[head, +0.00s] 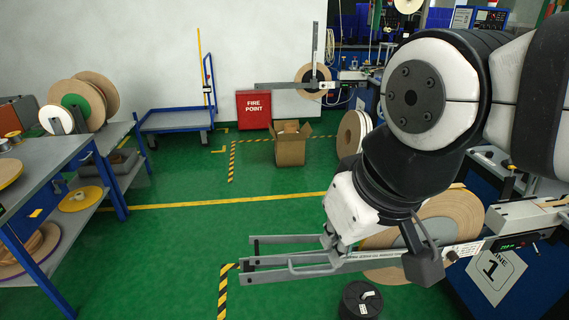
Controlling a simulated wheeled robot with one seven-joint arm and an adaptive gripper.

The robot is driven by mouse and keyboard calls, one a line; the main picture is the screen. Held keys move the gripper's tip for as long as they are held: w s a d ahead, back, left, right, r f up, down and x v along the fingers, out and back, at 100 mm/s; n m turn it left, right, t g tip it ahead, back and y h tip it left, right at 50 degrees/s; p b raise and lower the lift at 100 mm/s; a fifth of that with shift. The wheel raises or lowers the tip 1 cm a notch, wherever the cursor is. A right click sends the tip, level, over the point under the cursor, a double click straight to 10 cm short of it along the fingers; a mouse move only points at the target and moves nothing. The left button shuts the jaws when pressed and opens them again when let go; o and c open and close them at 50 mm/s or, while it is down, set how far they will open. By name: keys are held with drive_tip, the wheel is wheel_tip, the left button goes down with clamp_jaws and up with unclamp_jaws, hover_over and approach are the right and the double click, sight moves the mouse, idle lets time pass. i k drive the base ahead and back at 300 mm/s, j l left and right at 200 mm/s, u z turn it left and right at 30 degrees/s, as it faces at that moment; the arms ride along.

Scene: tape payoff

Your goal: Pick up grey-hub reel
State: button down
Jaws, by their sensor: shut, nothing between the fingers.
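A large reel with tan flanges (462,208) stands upright at the right, beside the near machine. A patch of grey shows near its middle, but my wrist covers much of it, so I cannot tell clearly whether this is the grey hub. My arm comes in from the right and reaches down in front of the reel. The dark end of my gripper (425,266) shows below the wrist, overlapping the reel in the picture. My gripper is shut and empty; most of it is hidden, and I cannot tell whether it touches anything.
Long grey metal bars (290,273) reach left from the near machine (493,270). A black spool (360,301) stands on the floor below. A cardboard box (290,151) and more reels stand farther back. A blue-framed bench (60,158) with reels is at left. The middle floor is clear.

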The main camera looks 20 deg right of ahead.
sight(456, 216)
drive_tip(key=l+z, duration=0.1)
drive_tip(key=z, duration=0.3)
drive_tip(key=i+z, duration=0.15)
drive_tip(key=z, duration=0.2)
drive_tip(key=i+l+z, duration=0.1)
drive_tip(key=z, duration=0.3)
